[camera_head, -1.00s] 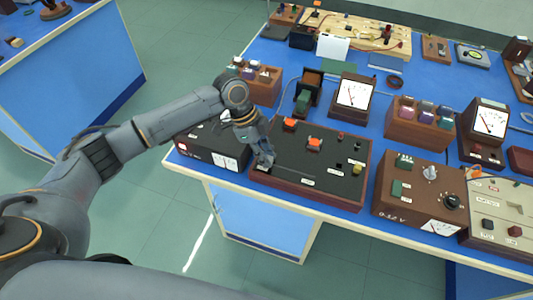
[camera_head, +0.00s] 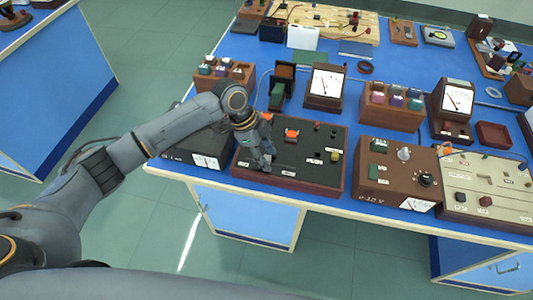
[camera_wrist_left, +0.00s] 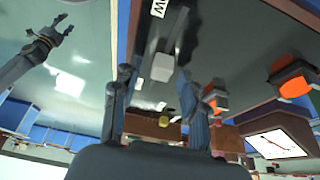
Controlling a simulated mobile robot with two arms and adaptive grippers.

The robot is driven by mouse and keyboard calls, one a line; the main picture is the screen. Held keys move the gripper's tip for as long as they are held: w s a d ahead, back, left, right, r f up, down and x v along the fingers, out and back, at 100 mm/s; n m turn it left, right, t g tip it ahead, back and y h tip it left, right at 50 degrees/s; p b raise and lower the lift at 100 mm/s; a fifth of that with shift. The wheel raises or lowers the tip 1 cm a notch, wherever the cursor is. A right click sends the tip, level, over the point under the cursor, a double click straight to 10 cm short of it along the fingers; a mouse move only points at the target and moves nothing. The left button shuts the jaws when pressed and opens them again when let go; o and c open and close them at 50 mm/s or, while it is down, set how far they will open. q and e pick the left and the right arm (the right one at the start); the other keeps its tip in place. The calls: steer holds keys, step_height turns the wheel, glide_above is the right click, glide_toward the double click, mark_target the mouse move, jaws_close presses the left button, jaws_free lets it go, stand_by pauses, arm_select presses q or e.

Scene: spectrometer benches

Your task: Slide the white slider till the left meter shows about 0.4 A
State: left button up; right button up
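The white slider (camera_wrist_left: 162,67) shows in the left wrist view on a dark rail, between the two fingers of my left gripper (camera_wrist_left: 155,95). The fingers stand apart, and I cannot tell whether one touches it. In the head view my left gripper (camera_head: 264,164) is low over the front left of the black-topped board (camera_head: 300,149) and hides the slider. The left meter (camera_head: 327,85) stands behind the board; its needle is too fine to read. My right gripper (camera_wrist_left: 48,38) shows in the left wrist view, fingers spread and empty, away from the board.
A brown supply box (camera_head: 396,176) stands close right of the board, a dark meter box (camera_head: 200,147) close left. A wooden block with coloured parts (camera_head: 393,105) and a second meter (camera_head: 455,100) stand behind. The table's front edge is just ahead of the board.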

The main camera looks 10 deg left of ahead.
arm_select(q)
steer(key=v, duration=1.2)
steer(key=p+x, duration=0.3)
steer(key=x, duration=0.1)
steer(key=p+x, duration=0.3)
steer(key=x, duration=0.1)
steer(key=p+x, duration=0.3)
steer(key=shift+a+f, duration=0.1)
steer(key=shift+f, duration=0.35)
steer(key=shift+c, duration=0.5)
jaws_close()
